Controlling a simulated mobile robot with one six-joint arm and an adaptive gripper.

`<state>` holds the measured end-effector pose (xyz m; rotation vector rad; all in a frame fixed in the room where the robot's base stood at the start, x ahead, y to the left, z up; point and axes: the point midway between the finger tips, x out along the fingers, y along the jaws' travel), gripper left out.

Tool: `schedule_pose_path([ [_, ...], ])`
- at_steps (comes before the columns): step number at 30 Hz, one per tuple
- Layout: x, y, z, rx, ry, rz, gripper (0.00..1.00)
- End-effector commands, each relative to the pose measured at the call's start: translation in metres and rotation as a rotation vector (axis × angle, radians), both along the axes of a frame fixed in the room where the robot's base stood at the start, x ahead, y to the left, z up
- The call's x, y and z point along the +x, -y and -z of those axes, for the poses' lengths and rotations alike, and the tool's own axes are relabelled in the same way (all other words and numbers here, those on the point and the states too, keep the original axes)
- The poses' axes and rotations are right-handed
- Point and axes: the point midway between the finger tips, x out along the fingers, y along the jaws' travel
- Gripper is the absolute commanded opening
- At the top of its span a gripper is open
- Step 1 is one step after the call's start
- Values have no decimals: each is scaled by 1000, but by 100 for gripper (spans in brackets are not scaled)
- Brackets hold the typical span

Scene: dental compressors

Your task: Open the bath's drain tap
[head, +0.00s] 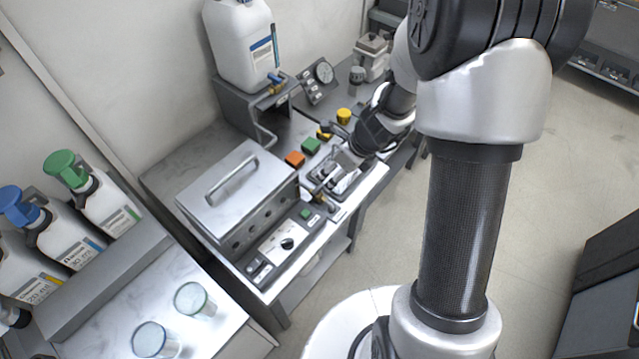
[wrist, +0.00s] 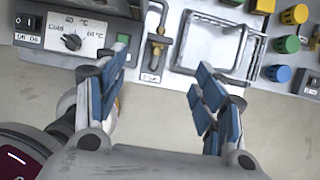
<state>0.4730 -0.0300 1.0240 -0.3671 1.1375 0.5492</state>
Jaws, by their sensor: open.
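The bath is a steel box (head: 235,190) with a lidded top and a bar handle, standing on the bench in the head view. Its drain tap (wrist: 157,45) is a small brass fitting with a grey stem beside the bath's control panel (wrist: 72,35). A small label lies just below the tap. In the head view the tap (head: 322,198) is small beside the panel's right end. My gripper (wrist: 163,68) is open and empty, its blue-padded fingers on either side of the tap in the picture. No contact with the tap shows.
A steel frame (wrist: 212,45) stands right of the tap, near my right finger. Beyond it are yellow, green and blue knobs (wrist: 285,45). A white canister (head: 240,45) stands on a raised stand behind. Floor in front of the bench is clear.

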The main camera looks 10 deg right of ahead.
Motion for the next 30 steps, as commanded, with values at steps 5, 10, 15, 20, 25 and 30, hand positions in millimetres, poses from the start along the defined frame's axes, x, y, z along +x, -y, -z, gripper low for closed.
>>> schedule_pose_path([
  [5,12,-10,44,0,-2,-5,63],
  [10,23,-18,78,0,-2,-5,63],
  [15,33,-26,107,0,-2,-5,63],
  [20,40,-30,123,0,-1,-4,63],
  [25,43,-31,128,-1,1,-5,63],
  [30,43,-31,128,-1,1,-5,63],
])
